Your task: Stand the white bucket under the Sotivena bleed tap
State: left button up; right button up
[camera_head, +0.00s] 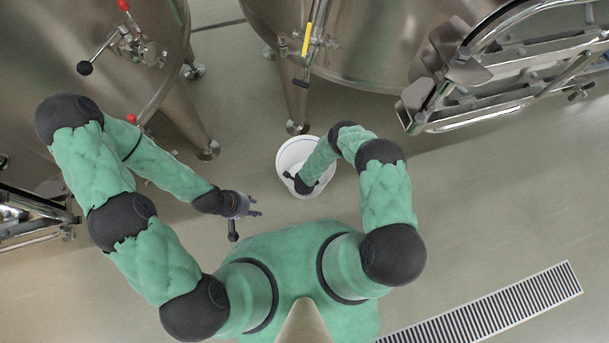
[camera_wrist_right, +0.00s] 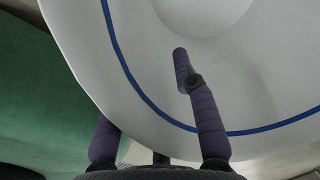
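The white bucket (camera_head: 283,161) stands on the floor in front of the right vat's leg, and its pale inside with a blue line fills the right wrist view (camera_wrist_right: 250,75). My right gripper (camera_head: 299,185) is at the bucket's near rim. In the right wrist view, one finger reaches over the rim into the bucket and another passes outside, its tip hidden. Whether they press on the wall I cannot tell. My left gripper (camera_head: 246,211) is empty, fingers spread, left of the bucket. Valve fittings show on the left vat (camera_head: 140,48) and right vat (camera_head: 312,42); no name is readable.
The left vat (camera_head: 50,40) and right vat (camera_head: 370,35) stand on steel legs, one leg (camera_head: 293,105) just behind the bucket. Steel steps (camera_head: 500,95) stand at the upper right. A floor drain grate (camera_head: 490,315) lies lower right. Floor right of my right arm is clear.

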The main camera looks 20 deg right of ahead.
jog(key=shift+r, duration=0.15)
jog(key=s+a+r+m+g+y+p, duration=0.15)
jog(key=s+r+m, duration=0.25)
jog(key=r+m, duration=0.5)
jog(key=s+a+r+m+g+y+p, duration=0.15)
jog(key=s+r+m, duration=0.25)
jog(key=r+m, duration=0.4)
jog(key=s+a+r+m+g+y+p, duration=0.1)
jog(key=s+a+r+m+p, duration=0.15)
jog(key=r+m, duration=0.65)
jog(key=d+r+m+t, duration=0.1)
jog(key=r+m, duration=0.2)
jog(key=m, duration=0.6)
jog(key=d+r+m+t, duration=0.1)
jog(key=r+m, duration=0.3)
jog(key=m, duration=0.5)
jog(key=s+d+r+m, duration=0.1)
jog(key=r+m, duration=0.3)
jog(key=m, duration=0.5)
jog(key=shift+d+r+t, duration=0.25)
jog(key=shift+d+t, duration=0.15)
jog(key=shift+d, duration=0.2)
